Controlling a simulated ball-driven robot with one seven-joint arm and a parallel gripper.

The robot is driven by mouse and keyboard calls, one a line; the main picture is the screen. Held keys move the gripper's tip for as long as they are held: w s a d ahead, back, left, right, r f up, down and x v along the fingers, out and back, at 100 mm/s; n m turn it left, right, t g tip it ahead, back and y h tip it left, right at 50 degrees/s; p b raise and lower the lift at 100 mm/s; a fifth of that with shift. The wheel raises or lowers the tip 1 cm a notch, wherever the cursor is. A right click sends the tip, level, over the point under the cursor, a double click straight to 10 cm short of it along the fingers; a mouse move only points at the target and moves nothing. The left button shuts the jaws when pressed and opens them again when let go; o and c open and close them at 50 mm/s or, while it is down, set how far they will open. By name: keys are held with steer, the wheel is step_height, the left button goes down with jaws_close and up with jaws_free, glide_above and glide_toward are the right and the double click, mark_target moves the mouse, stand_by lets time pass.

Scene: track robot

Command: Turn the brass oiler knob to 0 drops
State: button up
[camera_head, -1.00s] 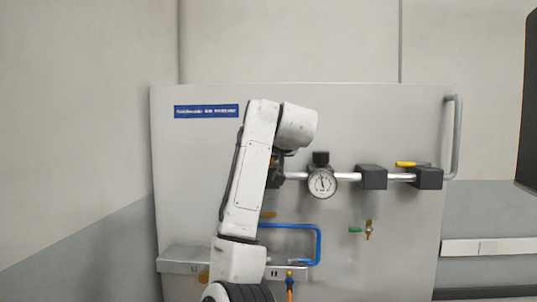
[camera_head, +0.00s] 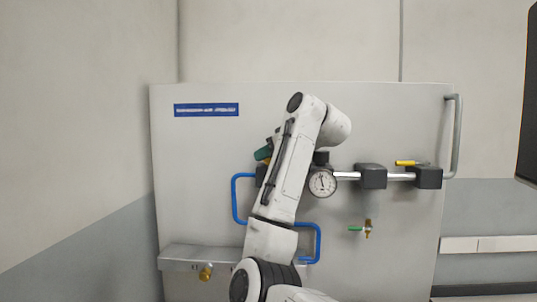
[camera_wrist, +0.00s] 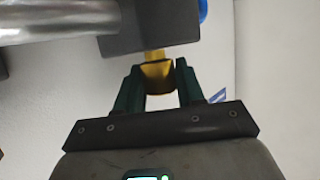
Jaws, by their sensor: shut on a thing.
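The brass oiler knob (camera_wrist: 158,72) sits at the edge of a dark block (camera_wrist: 150,35) in the wrist view. My gripper (camera_wrist: 158,84) has its two green fingers on either side of the knob, shut on it. In the head view, a green part of my gripper (camera_head: 263,153) shows left of my arm, at the left end of the pipe row. A small yellow spot there may be the knob; my arm hides most of this area. No drop scale is readable in either view.
On the grey panel (camera_head: 400,120), a round gauge (camera_head: 322,183) sits just right of my arm, with dark blocks (camera_head: 371,176) along a pipe. Also there are a yellow lever (camera_head: 405,163), a green-handled valve (camera_head: 356,228), blue tubing (camera_head: 235,200) and a lower brass fitting (camera_head: 206,272).

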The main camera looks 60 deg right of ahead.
steer(key=o, duration=0.9)
steer(key=shift+o, duration=0.2)
steer(key=shift+s+a+r, duration=0.1)
steer(key=shift+s, duration=0.2)
steer(key=p+v, duration=0.4)
steer(key=v, duration=0.6)
steer(key=shift+p, duration=0.35)
steer(key=shift+s, duration=0.1)
